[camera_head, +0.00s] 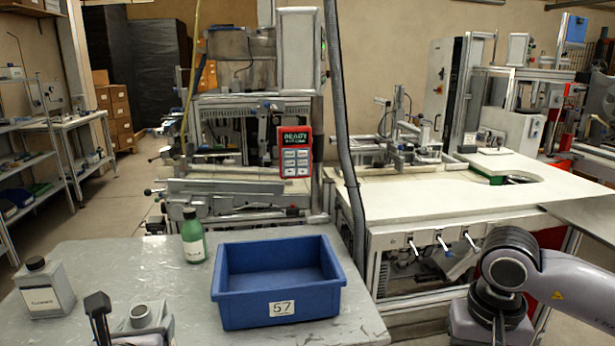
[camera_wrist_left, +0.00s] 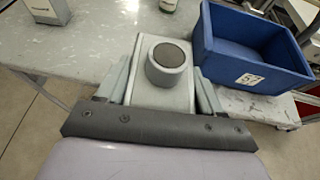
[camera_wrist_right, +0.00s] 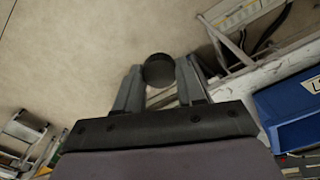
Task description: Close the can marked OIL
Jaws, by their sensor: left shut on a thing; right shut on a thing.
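A grey can (camera_head: 141,318) with a short round neck and no cap stands at the table's front left. In the left wrist view the can (camera_wrist_left: 164,75) shows its dark round opening. My left gripper (camera_wrist_left: 163,95) is shut on the can's body, one finger on each side. Its label is not in view, so I cannot read OIL on it. My right gripper (camera_wrist_right: 160,82) is shut on a dark round cap (camera_wrist_right: 158,70), held in the air.
A capped grey can (camera_head: 43,288) stands at the table's left edge. A green bottle (camera_head: 193,237) with a black cap stands behind, beside a blue bin (camera_head: 277,308) marked 57. Bare tabletop (camera_head: 130,262) lies between the capped can and the bottle.

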